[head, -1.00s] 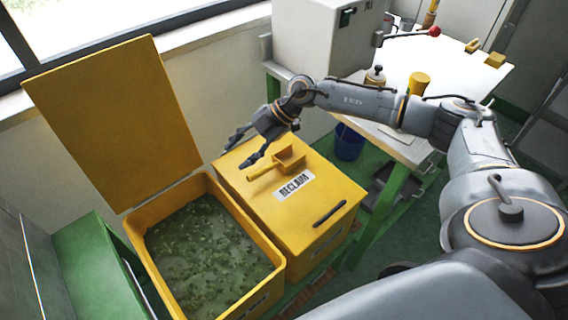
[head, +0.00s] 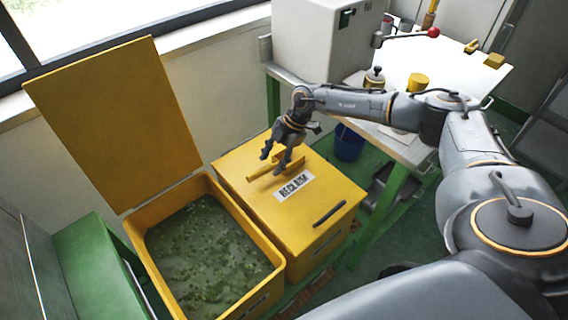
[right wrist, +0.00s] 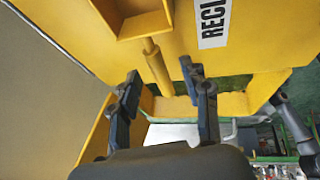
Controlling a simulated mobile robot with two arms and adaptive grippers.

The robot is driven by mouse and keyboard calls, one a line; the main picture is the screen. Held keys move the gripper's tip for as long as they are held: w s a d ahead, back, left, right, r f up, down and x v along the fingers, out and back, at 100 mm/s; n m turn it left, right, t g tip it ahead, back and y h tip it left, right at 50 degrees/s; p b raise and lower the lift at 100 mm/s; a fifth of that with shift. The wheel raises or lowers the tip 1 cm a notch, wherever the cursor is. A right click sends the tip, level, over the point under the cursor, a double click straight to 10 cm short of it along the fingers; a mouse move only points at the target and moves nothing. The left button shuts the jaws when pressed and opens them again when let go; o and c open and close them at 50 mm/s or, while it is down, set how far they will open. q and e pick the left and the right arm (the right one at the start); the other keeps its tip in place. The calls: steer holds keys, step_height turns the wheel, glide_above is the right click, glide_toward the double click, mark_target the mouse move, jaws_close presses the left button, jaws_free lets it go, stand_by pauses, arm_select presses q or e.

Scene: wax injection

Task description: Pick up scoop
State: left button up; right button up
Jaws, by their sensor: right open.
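The yellow scoop (head: 259,173) lies on the closed lid of the yellow RECLAIM box (head: 325,185). In the head view its handle points left and my right gripper partly hides its square pan. My right gripper (head: 272,164) is open, pointing down over the scoop. In the right wrist view the scoop (right wrist: 155,62) shows its pan at the top and its round handle running down between the two open fingers (right wrist: 160,71). No contact with the handle is visible, and the exact height above it is hard to tell. My left gripper is out of view.
Left of the RECLAIM box stands an open yellow bin (head: 133,232) with green granules, its lid raised behind it. A white-topped table (head: 440,72) with a yellow cup (head: 418,82) stands at right. A blue bucket (head: 349,143) is on the floor.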

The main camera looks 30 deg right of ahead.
mark_target(268, 167)
steer(key=x, duration=0.4)
steer(key=shift+w+f, duration=0.3)
steer(key=shift+c, duration=0.2)
jaws_close()
steer(key=shift+r, duration=0.1)
